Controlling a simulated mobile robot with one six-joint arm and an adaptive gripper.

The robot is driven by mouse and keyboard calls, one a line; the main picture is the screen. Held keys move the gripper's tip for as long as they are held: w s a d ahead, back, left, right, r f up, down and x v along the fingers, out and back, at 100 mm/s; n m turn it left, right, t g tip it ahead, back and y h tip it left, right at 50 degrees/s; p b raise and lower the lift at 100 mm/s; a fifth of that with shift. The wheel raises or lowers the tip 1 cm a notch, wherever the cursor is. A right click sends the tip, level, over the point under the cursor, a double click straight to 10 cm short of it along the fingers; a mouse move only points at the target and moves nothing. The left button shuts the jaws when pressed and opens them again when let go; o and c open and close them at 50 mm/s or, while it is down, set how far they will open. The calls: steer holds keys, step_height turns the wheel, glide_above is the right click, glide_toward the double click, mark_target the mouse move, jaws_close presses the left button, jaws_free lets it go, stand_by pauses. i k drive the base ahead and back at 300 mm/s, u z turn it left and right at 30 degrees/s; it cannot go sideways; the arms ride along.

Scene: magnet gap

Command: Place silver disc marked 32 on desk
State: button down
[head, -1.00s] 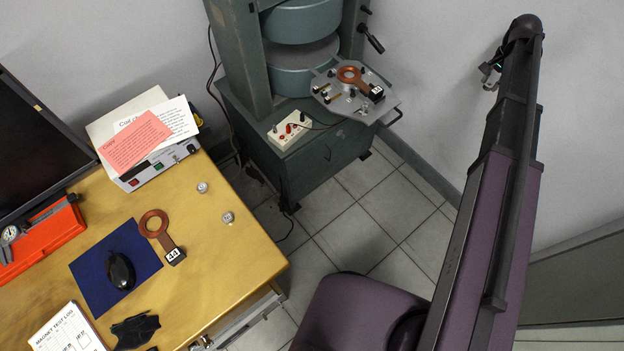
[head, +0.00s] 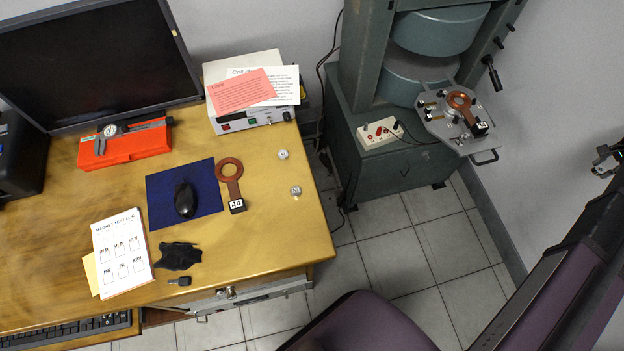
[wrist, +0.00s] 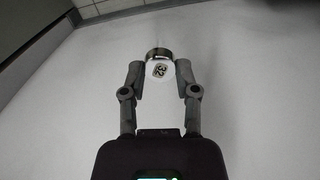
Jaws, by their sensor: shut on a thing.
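In the wrist view my gripper (wrist: 161,74) is shut on a small silver disc (wrist: 160,55) with a white face marked 32. The disc sits between the two fingertips, with a blank pale wall behind it. In the head view my gripper (head: 606,160) shows only in part at the right edge, well away from the desk, and the disc cannot be made out there. The wooden desk (head: 265,240) fills the left of the head view. Two small silver discs (head: 283,154) (head: 296,190) stand on its right part; their marks are too small to read.
On the desk are a copper ring tagged 44 (head: 231,180), a blue mat (head: 160,205) with a mouse, a white box (head: 250,118) with cards, and an orange case (head: 125,145). The green magnet stand (head: 375,150) is beyond the desk. Bare wood lies around the two discs.

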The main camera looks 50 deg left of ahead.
mark_target(278, 203)
steer(key=u, duration=0.05)
steer(key=k, duration=2.6)
